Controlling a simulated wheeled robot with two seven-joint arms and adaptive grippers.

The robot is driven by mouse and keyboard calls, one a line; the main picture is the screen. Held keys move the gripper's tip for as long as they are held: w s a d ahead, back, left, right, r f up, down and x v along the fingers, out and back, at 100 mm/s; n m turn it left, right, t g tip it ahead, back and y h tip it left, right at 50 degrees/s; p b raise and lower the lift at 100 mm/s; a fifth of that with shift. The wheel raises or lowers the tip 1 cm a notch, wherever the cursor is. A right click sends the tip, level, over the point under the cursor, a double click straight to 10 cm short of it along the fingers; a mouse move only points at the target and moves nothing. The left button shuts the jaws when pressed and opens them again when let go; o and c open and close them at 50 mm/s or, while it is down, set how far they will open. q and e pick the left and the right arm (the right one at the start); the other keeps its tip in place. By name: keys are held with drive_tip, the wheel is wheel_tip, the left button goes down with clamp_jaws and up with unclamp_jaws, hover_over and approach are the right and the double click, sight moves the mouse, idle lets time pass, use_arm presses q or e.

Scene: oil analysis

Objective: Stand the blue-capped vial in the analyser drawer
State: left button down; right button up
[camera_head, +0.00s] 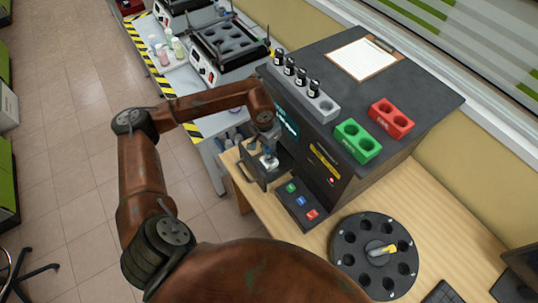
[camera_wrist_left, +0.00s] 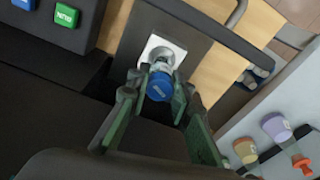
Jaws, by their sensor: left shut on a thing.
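The blue-capped vial (camera_wrist_left: 159,86) is between the fingers of my left gripper (camera_wrist_left: 158,80), which is shut on it. In the wrist view the vial's clear body points at a pale square holder (camera_wrist_left: 152,46) on the drawer's dark plate. The analyser drawer (camera_head: 252,168) is pulled out from the front of the dark analyser (camera_head: 330,180). In the head view my left gripper (camera_head: 269,150) is right above the drawer, partly hiding the vial. I cannot tell whether the vial's bottom touches the holder. My right gripper is not in view.
A button panel (camera_head: 298,204) sits beside the drawer. On the analyser stand a grey vial rack (camera_head: 312,100), a green block (camera_head: 357,142), a red block (camera_head: 391,118) and a clipboard (camera_head: 362,59). A black carousel (camera_head: 347,250) occupies the wooden bench (camera_head: 290,238).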

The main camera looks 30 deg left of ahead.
use_arm(q)
drive_tip(key=shift+f, duration=1.7)
drive_tip(key=shift+f, duration=0.15)
drive_tip(key=c, duration=1.7)
unclamp_jaws()
drive_tip(key=shift+c, duration=0.2)
drive_tip(key=shift+r, duration=0.5)
wheel_tip(320, 180, up, 11)
drive_tip(key=s, duration=0.1)
drive_tip(key=shift+s+a+p, duration=0.15)
drive_tip(key=shift+s+p, duration=0.1)
drive_tip(key=shift+p, duration=0.15)
drive_tip(key=shift+r, duration=0.1)
